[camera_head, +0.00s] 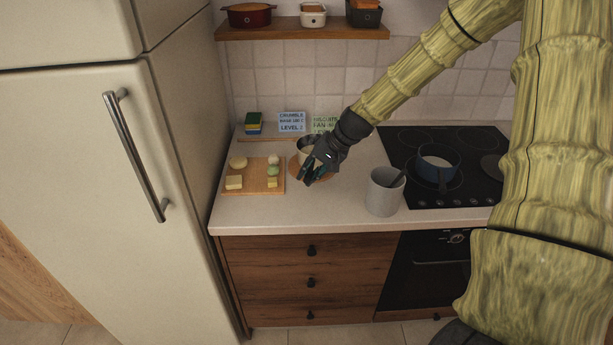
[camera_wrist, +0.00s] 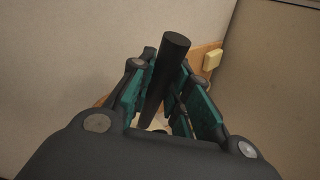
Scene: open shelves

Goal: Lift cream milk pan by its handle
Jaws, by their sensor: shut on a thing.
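The cream milk pan (camera_head: 306,146) is on the counter, over a round wooden board (camera_head: 296,167), partly hidden behind my gripper (camera_head: 315,177). I cannot tell whether the pan touches the board. In the wrist view, its dark cylindrical handle (camera_wrist: 166,70) runs between the teal-padded fingers of my gripper (camera_wrist: 162,88). The fingers are shut on the handle. Only a small bit of the pan shows below the handle in the wrist view.
A cutting board (camera_head: 245,188) with food pieces lies left of my gripper. A grey utensil crock (camera_head: 383,193) stands to the right, before the hob with a blue pot (camera_head: 437,172). Recipe cards (camera_head: 292,122) and stacked sponges (camera_head: 253,122) are behind. A shelf (camera_head: 290,33) hangs above.

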